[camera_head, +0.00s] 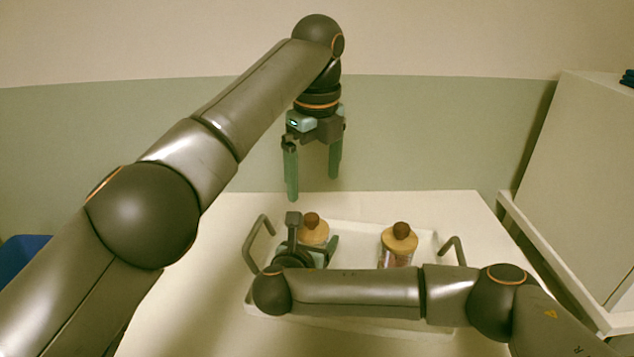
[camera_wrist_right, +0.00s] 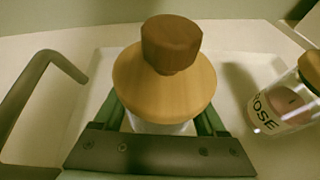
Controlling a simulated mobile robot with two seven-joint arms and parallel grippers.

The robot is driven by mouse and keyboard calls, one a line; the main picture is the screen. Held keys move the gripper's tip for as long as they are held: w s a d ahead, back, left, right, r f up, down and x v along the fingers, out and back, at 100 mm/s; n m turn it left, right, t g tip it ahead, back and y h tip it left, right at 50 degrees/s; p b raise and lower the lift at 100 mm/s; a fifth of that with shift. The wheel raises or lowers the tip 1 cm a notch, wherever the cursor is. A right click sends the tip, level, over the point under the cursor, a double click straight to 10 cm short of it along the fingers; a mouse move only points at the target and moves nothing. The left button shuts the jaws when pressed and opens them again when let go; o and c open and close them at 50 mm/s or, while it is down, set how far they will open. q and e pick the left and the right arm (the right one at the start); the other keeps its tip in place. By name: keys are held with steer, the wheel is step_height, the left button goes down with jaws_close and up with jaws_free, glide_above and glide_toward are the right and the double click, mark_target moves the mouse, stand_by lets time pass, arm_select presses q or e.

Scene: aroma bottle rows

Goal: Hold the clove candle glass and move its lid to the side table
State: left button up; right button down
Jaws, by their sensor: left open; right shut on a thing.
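A candle glass (camera_wrist_right: 160,127) with a wooden lid (camera_wrist_right: 165,88) and dark brown knob stands in a white tray; its label is hidden. In the head view its lid (camera_head: 316,234) shows on the glass. My right gripper (camera_wrist_right: 160,118) is shut on this glass, a finger on each side below the lid. My left gripper (camera_head: 313,186) is open and empty, pointing down above the knob with a clear gap. I cannot tell for sure which surface is the side table.
A second lidded glass (camera_head: 398,247), labelled ROSE in the wrist view (camera_wrist_right: 283,107), stands to the right in the tray (camera_head: 350,229). The tray has a grey handle (camera_head: 257,240) at each end. A white panelled unit (camera_head: 585,170) stands right of the table. A blue bin (camera_head: 20,262) is at far left.

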arm_select(q)
steer(key=n, duration=0.4)
steer(key=r+n+t, duration=0.1)
steer(key=n, duration=0.1)
steer(key=shift+s+d+n, duration=0.15)
steer(key=shift+n, duration=0.15)
arm_select(e)
steer(key=shift+s+f, duration=0.15)
steer(key=shift+f, duration=0.1)
arm_select(q)
steer(key=n, duration=0.5)
steer(key=n+t, duration=0.3)
steer(key=n, duration=1.5)
glide_toward(312, 217)
steer(key=shift+y, duration=0.4)
steer(key=x, duration=0.7)
steer(key=d+x, duration=0.1)
steer(key=x, duration=0.2)
steer(key=shift+a+f, duration=0.2)
steer(key=shift+f, duration=0.1)
